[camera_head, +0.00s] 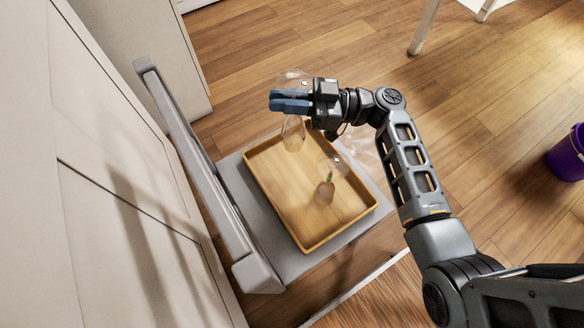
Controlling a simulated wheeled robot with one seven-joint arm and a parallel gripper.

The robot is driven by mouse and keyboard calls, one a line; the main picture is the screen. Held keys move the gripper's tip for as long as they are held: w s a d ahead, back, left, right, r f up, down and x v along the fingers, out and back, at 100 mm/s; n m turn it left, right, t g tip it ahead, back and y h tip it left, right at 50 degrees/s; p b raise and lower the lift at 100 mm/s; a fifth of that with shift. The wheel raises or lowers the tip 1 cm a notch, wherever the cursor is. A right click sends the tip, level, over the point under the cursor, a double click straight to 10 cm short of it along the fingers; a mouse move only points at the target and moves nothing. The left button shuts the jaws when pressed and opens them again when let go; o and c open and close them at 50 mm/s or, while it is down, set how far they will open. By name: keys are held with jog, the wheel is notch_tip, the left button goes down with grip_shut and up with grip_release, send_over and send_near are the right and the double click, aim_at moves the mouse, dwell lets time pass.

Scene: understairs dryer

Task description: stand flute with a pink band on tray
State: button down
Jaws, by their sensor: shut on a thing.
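My gripper (272,101), with blue fingers, is shut on a clear glass flute (293,134). One part of the flute shows beyond the fingers and another below them, in front of the tray's far left part in the picture. Its middle is hidden by the fingers, and I see no pink band. The wooden tray (275,183) has a raised rim and lies below my gripper. A second clear glass (324,194), with a small green mark on its stem, is on the tray right of its middle. I cannot tell the height of the held flute above the tray.
The tray lies on a grey surface (229,172) with a raised grey bar (195,165) along its left. White cabinet fronts (95,130) stand at the left. A purple bucket (568,155) stands on the wooden floor at the right. The tray's left and near parts are bare.

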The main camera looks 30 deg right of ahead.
aim_at(285, 128)
notch_tip(285, 128, down, 9)
jog(key=shift+f+b, duration=0.15)
jog(key=shift+b, duration=0.45)
jog(key=shift+f, duration=0.15)
jog(key=c, duration=1.1)
grip_release()
jog(key=shift+c, duration=0.2)
jog(key=shift+r, duration=0.2)
jog(key=b+v, duration=0.1)
jog(key=v, duration=1.1)
jog(key=shift+f, duration=0.15)
